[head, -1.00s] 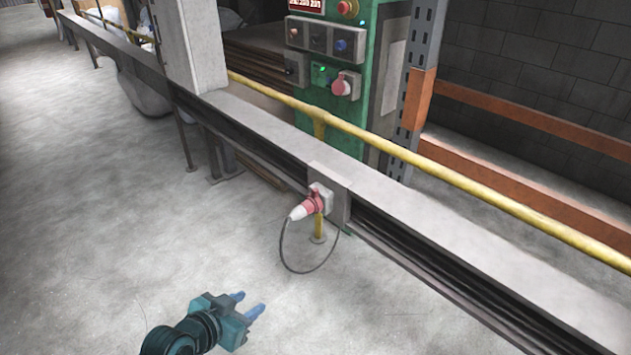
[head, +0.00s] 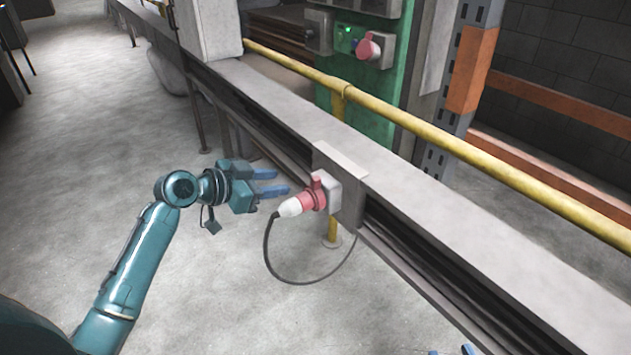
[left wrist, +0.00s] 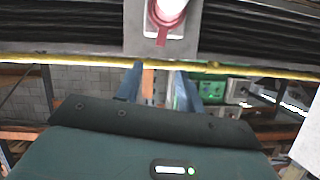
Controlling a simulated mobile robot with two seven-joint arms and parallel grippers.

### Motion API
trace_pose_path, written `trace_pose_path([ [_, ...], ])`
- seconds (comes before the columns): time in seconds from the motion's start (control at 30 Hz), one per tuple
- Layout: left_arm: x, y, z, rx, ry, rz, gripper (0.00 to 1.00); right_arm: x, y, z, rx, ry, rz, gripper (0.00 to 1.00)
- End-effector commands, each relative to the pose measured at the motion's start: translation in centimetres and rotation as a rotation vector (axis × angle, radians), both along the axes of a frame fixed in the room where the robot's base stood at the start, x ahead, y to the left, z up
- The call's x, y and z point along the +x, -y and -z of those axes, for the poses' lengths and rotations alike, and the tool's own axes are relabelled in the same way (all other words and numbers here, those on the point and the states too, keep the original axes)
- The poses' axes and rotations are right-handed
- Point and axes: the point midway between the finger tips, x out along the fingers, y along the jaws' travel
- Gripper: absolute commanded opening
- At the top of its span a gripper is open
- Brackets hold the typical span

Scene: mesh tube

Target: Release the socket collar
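The red socket collar (head: 315,195) sits on a grey socket box fixed to the rail's side plate. A white and red plug (head: 291,207) is in it, with a dark cable (head: 268,258) looping below. In the left wrist view the collar (left wrist: 166,18) shows at the top centre, upside down, with a red tab. My left gripper (head: 280,181) is open and empty, its blue fingers just left of and slightly above the plug, apart from it. In the left wrist view its fingers (left wrist: 159,82) stand apart. Blue tips of my right gripper (head: 450,350) show at the bottom edge.
The grey rail (head: 420,215) runs diagonally across, with a yellow pipe (head: 450,140) along it. A green control cabinet (head: 350,110) and a metal post (head: 455,90) stand behind.

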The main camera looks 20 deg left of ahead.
Motion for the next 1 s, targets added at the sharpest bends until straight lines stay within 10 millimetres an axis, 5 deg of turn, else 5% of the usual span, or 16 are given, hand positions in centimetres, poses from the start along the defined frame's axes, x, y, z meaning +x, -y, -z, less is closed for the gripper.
trace_pose_path([
  [0.5, 7.5, 5.3, 3.8, -0.004, 0.000, 0.000, 0.38, 0.5, -0.5, 0.1, 0.008, 0.141, -0.017, 0.36],
  [1.0, 8.6, 6.1, 4.3, 0.000, 0.000, 0.000, 0.37, 0.5, -0.6, -0.1, 0.009, 0.170, -0.022, 0.36],
])
